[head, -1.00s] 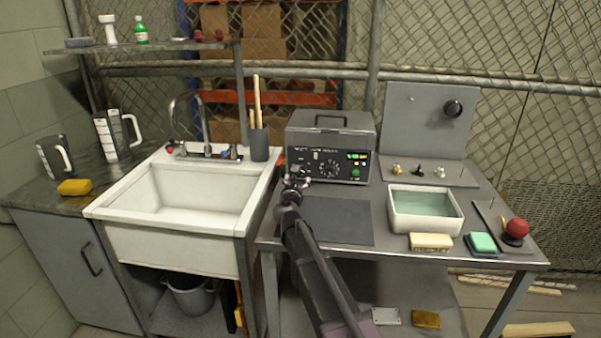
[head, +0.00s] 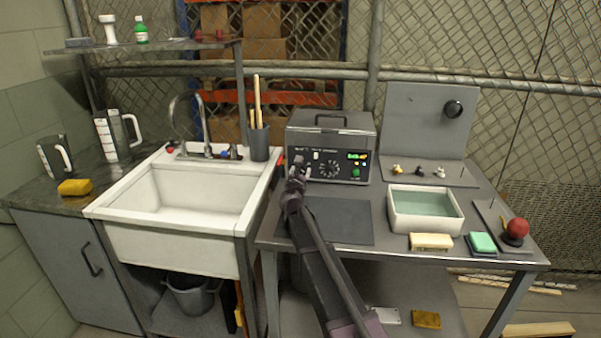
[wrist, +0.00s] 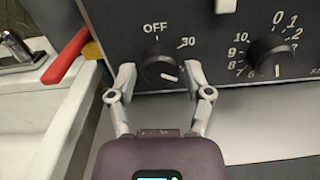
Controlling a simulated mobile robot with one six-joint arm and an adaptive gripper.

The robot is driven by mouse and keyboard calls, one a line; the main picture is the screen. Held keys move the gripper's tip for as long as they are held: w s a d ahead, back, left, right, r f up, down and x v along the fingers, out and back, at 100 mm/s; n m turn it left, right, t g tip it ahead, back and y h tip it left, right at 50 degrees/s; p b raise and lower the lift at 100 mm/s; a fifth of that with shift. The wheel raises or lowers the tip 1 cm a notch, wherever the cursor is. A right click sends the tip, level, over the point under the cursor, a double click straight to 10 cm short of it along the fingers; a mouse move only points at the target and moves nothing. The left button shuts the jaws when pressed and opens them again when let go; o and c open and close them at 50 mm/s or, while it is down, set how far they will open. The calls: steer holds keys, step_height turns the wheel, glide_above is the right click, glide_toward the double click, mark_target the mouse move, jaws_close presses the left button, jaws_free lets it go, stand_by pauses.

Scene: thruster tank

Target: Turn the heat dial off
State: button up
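The control unit (head: 330,135) is a grey box with a black front panel on the right-hand table. In the wrist view a black knob (wrist: 161,66) has OFF printed at its upper left and 30 at its upper right; its white mark points to the lower right. I cannot read a heat label on it. My gripper (wrist: 160,78) is open, one finger on each side of this knob, with small gaps seeming to remain. A second black knob (wrist: 269,57), with a numbered scale from 0 to 10, sits to the right. In the head view my gripper (head: 297,178) is at the panel's lower left.
A white sink (head: 190,195) stands left of the table. A red lever-like piece (wrist: 64,57) is close left of my gripper. A water-filled tray (head: 425,224) and a red ball-topped piece (head: 516,229) are to the right. A dark mat (head: 340,218) lies before the unit.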

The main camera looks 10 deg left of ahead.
jaws_close()
steer(key=shift+n, duration=0.4)
steer(key=n, duration=0.9)
steer(key=shift+w+n, duration=0.1)
steer(key=shift+n, duration=0.3)
steer(key=n, duration=0.3)
steer(key=shift+d+r+n, duration=0.1)
steer(key=shift+n, duration=0.3)
steer(key=n, duration=0.3)
steer(key=shift+n, duration=0.3)
steer(key=n, duration=0.6)
steer(key=shift+y, duration=0.3)
steer(key=shift+n, duration=0.3)
